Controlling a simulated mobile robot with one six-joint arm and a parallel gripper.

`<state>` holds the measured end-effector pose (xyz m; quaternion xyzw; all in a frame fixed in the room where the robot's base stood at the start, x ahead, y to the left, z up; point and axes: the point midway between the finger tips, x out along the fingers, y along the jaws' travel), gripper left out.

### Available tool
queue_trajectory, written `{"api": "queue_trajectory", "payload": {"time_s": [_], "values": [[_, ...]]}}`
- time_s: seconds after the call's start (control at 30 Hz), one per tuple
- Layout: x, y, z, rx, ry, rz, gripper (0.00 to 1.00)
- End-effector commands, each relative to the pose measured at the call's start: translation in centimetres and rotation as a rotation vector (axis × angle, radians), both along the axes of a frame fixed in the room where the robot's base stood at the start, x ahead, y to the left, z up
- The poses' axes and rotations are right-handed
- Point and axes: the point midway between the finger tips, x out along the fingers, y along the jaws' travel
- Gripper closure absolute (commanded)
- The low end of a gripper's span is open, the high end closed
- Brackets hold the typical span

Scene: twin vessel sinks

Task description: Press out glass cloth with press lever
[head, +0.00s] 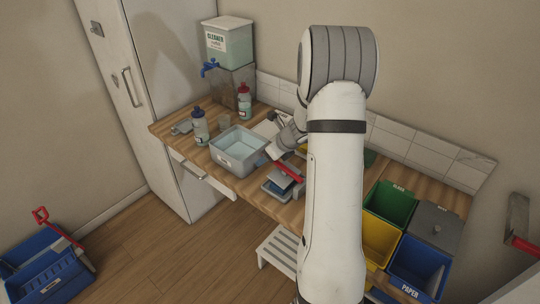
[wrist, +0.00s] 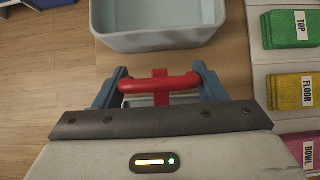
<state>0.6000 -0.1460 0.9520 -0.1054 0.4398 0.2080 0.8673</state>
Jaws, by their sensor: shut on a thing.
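The press (head: 278,190) stands on the wooden counter in front of my arm, a grey-blue device with a red lever (head: 289,172). In the wrist view the lever's red crossbar handle (wrist: 160,83) lies between the two blue-grey fingers of my gripper (wrist: 162,78). My gripper is shut on this handle; it also shows in the head view (head: 274,152), just above the press. I cannot make out a glass cloth in the press; the gripper body and the lever hide much of it.
A grey basin (head: 239,152) of water sits left of the press. Green (wrist: 290,29), yellow (wrist: 291,92) and pink (wrist: 302,148) labelled cloths lie on a pale board. Bottles (head: 199,127) and a cleaner tank (head: 229,42) stand behind; coloured bins (head: 390,205) are at right.

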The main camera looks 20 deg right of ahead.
Motion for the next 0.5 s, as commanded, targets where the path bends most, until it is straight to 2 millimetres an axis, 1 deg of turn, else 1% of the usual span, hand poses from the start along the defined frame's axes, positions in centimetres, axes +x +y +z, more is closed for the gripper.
{"api": "queue_trajectory", "payload": {"time_s": [0.17,0.2,0.27,0.5], "values": [[-0.08,-0.08,-0.15,0.001,0.003,-0.002,0.76],[-0.09,-0.09,-0.15,0.001,0.003,-0.002,0.33],[-0.09,-0.11,-0.14,0.0,0.002,-0.003,0.28],[-0.1,-0.18,0.0,0.0,0.001,-0.004,0.27]]}}
